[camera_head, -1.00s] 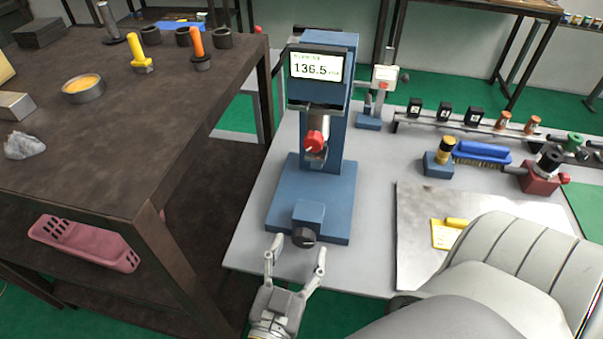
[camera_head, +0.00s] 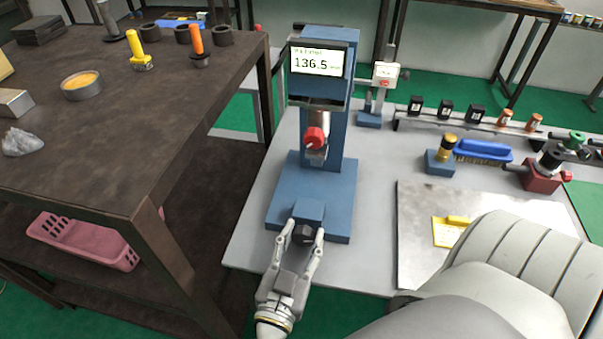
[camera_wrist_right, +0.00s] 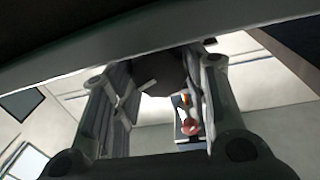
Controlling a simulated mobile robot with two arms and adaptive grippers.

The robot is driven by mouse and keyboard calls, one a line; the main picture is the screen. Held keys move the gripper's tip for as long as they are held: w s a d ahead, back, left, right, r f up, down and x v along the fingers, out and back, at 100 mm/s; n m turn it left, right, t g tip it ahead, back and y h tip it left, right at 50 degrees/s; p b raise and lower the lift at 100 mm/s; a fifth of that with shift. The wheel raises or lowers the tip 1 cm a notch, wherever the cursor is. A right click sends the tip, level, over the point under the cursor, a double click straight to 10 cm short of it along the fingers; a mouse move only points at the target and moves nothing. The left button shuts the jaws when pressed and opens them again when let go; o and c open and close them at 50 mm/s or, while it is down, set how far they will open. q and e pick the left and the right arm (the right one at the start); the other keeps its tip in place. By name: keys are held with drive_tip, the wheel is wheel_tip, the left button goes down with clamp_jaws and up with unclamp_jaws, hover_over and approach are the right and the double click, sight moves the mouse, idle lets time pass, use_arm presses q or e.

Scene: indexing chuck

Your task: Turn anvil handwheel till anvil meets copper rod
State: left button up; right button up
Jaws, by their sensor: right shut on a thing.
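A blue bench instrument (camera_head: 313,185) stands on the grey table with a lit display (camera_head: 318,63) reading 136.5. A small dark handwheel (camera_head: 302,239) sits at the front of its base. My right gripper (camera_head: 303,233) is shut on this handwheel, one finger on each side. In the right wrist view the dark round handwheel (camera_wrist_right: 163,76) lies between the fingers. A red knob (camera_head: 315,138) sits below a metal cylinder on the column. I cannot make out the anvil or a copper rod in the instrument. My left gripper is not in view.
A dark workbench (camera_head: 110,135) with several small items stands close on the left. On the right are a rail (camera_head: 440,128) with black blocks and copper-coloured pieces, a blue brush (camera_head: 482,152), a red vise (camera_head: 541,178) and a metal plate (camera_head: 420,225).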

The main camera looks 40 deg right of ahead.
drive_tip(key=m+p, duration=0.1)
drive_tip(key=m, duration=0.1)
drive_tip(key=shift+s+m, duration=0.1)
drive_tip(key=shift+m, duration=0.2)
drive_tip(key=shift+m+y+p, duration=0.4)
drive_tip(key=shift+m+p, duration=0.15)
drive_tip(key=shift+m, duration=1.45)
drive_tip(key=shift+f, duration=0.1)
drive_tip(key=o, duration=1)
